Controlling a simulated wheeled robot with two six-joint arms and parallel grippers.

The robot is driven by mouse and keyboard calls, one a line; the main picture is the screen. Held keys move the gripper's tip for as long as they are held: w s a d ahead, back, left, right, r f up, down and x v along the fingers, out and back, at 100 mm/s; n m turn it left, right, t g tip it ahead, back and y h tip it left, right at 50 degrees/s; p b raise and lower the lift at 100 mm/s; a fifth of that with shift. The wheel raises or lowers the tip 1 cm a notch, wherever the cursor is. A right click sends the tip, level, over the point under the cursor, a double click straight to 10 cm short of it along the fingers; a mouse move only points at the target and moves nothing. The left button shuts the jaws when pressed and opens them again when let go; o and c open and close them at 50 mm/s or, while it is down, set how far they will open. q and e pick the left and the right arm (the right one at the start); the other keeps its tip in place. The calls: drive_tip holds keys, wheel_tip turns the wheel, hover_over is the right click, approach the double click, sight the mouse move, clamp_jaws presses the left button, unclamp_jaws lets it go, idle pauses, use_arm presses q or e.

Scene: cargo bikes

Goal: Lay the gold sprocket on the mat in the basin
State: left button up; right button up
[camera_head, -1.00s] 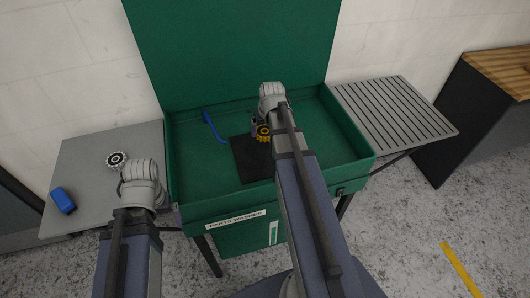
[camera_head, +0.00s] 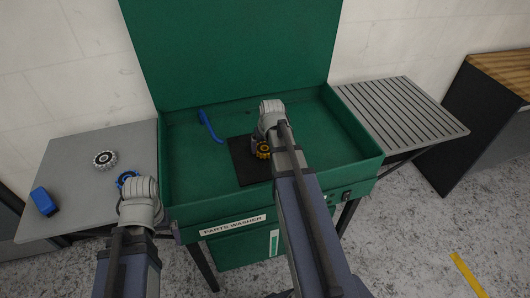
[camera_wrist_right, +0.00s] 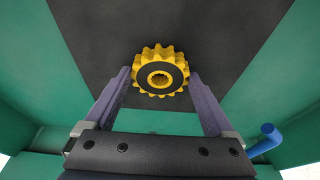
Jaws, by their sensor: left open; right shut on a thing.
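The gold sprocket (camera_head: 263,151) is held in my right gripper (camera_head: 266,146), which is over the basin (camera_head: 318,135) of the green parts washer. In the right wrist view the gold sprocket (camera_wrist_right: 161,72) sits between the two fingertips of the right gripper (camera_wrist_right: 161,80), with the black mat (camera_wrist_right: 215,25) behind it. The mat also shows in the head view (camera_head: 243,172), lying flat in the basin. I cannot tell whether the sprocket touches the mat. My left gripper (camera_head: 140,200) is over the grey side table; its jaws are mostly hidden by its wrist.
A silver sprocket (camera_head: 104,160), a blue sprocket (camera_head: 127,180) and a blue block (camera_head: 44,202) are on the left table (camera_head: 75,180). A blue-handled tool (camera_head: 210,127) is in the basin, left of the mat. The slatted right shelf (camera_head: 400,110) is bare.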

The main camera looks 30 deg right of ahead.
use_arm(q)
drive_tip(key=shift+f, duration=0.15)
use_arm(e)
drive_tip(key=shift+f, duration=0.15)
drive_tip(key=shift+f, duration=0.2)
drive_tip(key=o, duration=1.6)
drive_tip(key=shift+c, duration=0.2)
use_arm(q)
drive_tip(key=shift+f, duration=0.15)
use_arm(e)
drive_tip(key=shift+r, duration=0.1)
use_arm(q)
wheel_tip(320, 180, up, 12)
drive_tip(key=p, duration=1.1)
drive_tip(key=shift+p, duration=0.4)
use_arm(e)
drive_tip(key=v, duration=1.2)
use_arm(q)
drive_tip(key=shift+f, duration=0.15)
use_arm(e)
drive_tip(key=shift+r, duration=0.1)
